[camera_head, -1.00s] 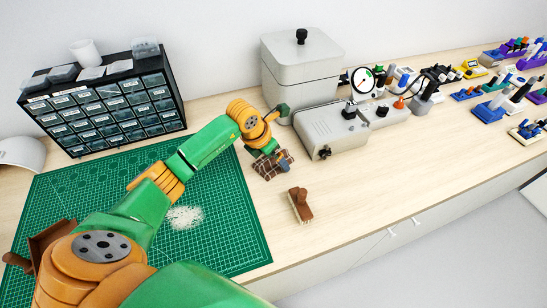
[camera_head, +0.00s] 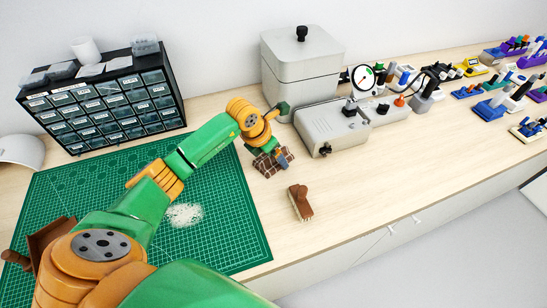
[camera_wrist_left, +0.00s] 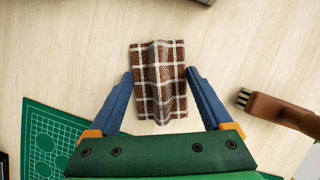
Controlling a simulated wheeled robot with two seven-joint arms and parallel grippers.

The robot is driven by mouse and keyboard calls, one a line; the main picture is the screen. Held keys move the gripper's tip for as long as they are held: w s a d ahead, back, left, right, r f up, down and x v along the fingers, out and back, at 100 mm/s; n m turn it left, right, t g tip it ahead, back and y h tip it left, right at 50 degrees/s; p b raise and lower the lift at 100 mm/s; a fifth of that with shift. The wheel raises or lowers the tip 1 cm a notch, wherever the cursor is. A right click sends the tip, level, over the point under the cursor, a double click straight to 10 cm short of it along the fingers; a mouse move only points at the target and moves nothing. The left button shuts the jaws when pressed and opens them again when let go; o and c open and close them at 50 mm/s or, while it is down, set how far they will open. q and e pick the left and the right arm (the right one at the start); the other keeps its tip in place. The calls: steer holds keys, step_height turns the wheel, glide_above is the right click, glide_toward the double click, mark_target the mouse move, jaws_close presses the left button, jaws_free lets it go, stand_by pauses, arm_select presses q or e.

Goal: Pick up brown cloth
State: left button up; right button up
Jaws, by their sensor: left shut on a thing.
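The brown cloth (camera_head: 272,164) has a white check and lies on the wooden bench just right of the green mat. In the left wrist view the cloth (camera_wrist_left: 158,82) is bunched into an upright ridge between the fingers. My left gripper (camera_head: 277,160) is at the cloth, and in the left wrist view its two blue fingers (camera_wrist_left: 159,80) stand at either side of it, shut on it. The cloth appears to be still at bench level. My right gripper is not in view.
A wooden brush (camera_head: 301,202) lies on the bench right of the cloth, also in the left wrist view (camera_wrist_left: 278,110). The green mat (camera_head: 225,245) bears a white pile (camera_head: 184,215). A grey machine (camera_head: 332,128) and a drawer cabinet (camera_head: 105,105) stand behind.

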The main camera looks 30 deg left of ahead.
arm_select(q)
steer(key=shift+r+p, duration=0.3)
steer(key=shift+p, duration=0.05)
step_height(320, 180, up, 2)
steer(key=b, duration=0.2)
steer(key=shift+w+r+b, duration=0.1)
steer(key=shift+b, duration=0.2)
steer(key=s+d+r+b, duration=0.2)
steer(key=s+d+r, duration=0.3)
steer(key=s+r, duration=0.5)
steer(key=s, duration=0.3)
steer(key=shift+d+r, duration=0.2)
steer(key=shift+r, duration=0.15)
steer(key=shift+s, duration=0.1)
